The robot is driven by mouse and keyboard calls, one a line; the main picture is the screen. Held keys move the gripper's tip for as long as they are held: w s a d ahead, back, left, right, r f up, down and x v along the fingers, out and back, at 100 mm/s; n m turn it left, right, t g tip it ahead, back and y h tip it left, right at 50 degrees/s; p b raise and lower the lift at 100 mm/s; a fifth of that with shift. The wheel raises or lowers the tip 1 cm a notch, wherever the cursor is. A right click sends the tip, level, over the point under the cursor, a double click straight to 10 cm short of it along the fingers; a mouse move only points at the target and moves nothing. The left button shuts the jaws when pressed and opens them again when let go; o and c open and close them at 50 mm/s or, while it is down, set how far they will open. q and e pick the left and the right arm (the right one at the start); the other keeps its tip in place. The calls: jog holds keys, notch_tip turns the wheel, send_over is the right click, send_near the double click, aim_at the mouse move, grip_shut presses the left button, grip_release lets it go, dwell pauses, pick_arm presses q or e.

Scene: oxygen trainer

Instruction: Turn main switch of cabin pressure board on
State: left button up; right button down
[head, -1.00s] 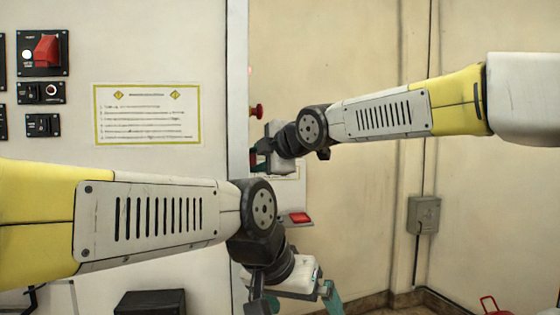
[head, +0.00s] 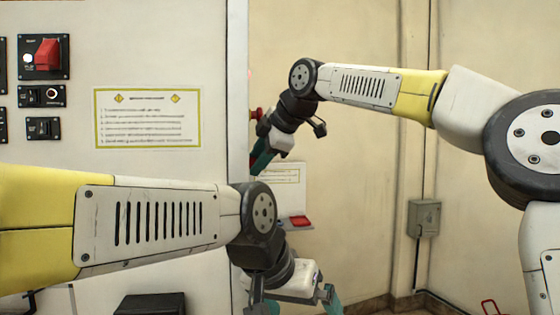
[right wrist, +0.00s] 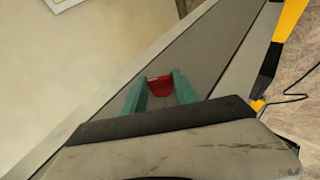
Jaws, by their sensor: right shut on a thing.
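My right gripper (head: 262,158) is at the edge of the white cabinet (head: 190,60), tilted, with its teal fingers pointing down and left. In the right wrist view its fingers (right wrist: 160,92) are shut on a red part (right wrist: 160,86), which shows between them against a grey strip. The head view hides this red part behind the gripper and the cabinet edge. A red knob (head: 256,113) shows just above the gripper at that edge. My left gripper (head: 330,298) hangs low at the bottom of the head view; a teal finger shows, but its opening is unclear.
The cabinet front carries a red rocker switch (head: 46,54), small black switch plates (head: 43,128) and a yellow-framed notice (head: 148,118). A red-topped item (head: 300,222) and a white sheet (head: 285,188) are beyond its edge. A grey box (head: 424,217) hangs on the wall.

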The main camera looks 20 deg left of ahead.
jog(key=shift+f, duration=0.1)
jog(key=c, duration=1)
grip_release()
jog(key=shift+o, duration=0.2)
jog(key=v, duration=0.7)
jog(key=shift+d+r, duration=0.25)
jog(key=shift+r, duration=0.05)
jog(key=shift+s, duration=0.1)
